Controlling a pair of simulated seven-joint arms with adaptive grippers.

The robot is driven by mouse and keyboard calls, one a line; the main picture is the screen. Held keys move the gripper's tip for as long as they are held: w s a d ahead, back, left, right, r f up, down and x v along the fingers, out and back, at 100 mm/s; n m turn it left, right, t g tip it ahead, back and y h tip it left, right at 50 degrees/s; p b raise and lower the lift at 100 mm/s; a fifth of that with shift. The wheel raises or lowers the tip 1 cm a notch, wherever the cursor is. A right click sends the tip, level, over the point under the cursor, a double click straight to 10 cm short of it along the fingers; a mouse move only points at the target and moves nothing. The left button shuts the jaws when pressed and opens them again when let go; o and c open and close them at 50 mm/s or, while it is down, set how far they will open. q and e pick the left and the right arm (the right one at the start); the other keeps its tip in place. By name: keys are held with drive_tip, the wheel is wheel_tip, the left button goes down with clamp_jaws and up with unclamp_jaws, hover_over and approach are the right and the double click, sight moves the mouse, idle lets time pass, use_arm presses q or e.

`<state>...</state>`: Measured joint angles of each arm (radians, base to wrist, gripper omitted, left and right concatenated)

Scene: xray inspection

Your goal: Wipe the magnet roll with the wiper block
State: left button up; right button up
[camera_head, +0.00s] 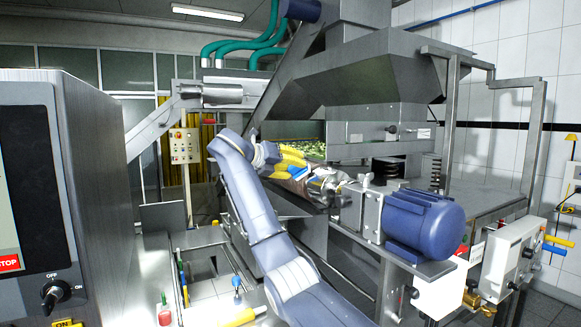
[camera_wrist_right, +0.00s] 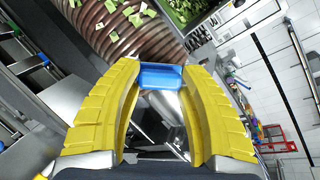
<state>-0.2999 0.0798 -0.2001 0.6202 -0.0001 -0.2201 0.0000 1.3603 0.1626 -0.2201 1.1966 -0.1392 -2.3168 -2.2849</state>
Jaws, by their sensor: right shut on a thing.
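My right gripper (camera_head: 297,163) reaches in over the magnet roll in the head view, its yellow fingers pointing right. In the wrist view my right gripper (camera_wrist_right: 160,78) is shut on the blue wiper block (camera_wrist_right: 160,76), held between the fingertips. The block (camera_head: 298,173) shows partly between the fingers in the head view. The magnet roll (camera_wrist_right: 110,30) is brownish and ribbed, with several green leafy scraps on it. In the head view the roll (camera_head: 308,188) is partly hidden by the gripper. I cannot tell whether block and roll touch. My left gripper is not in view.
A blue motor (camera_head: 422,222) is at the right end of the roll. A grey hopper (camera_head: 365,75) hangs above, with green scraps (camera_head: 300,149) below it. A grey cabinet (camera_head: 95,170) fills the left. A red bottle (camera_head: 165,312) and a blue-topped bottle (camera_head: 237,292) stand low in front.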

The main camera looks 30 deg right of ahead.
sight(305, 169)
drive_tip(key=shift+s+a, duration=0.2)
drive_tip(key=shift+s, duration=1.55)
drive_tip(key=shift+a+r, duration=0.1)
drive_tip(key=shift+w+a+r, duration=0.1)
drive_tip(key=shift+a+r, duration=0.45)
drive_tip(key=shift+a, duration=0.25)
drive_tip(key=shift+w+a+r, duration=0.1)
drive_tip(key=shift+a+r, duration=0.5)
drive_tip(key=shift+a, duration=0.2)
drive_tip(key=shift+a+r, duration=0.55)
drive_tip(key=shift+a, duration=0.25)
drive_tip(key=shift+w+a+r, duration=0.1)
drive_tip(key=shift+a+r, duration=0.35)
drive_tip(key=shift+a, duration=0.15)
drive_tip(key=shift+w+a+r, duration=0.1)
drive_tip(key=shift+a+r, duration=0.3)
drive_tip(key=shift+a, duration=0.2)
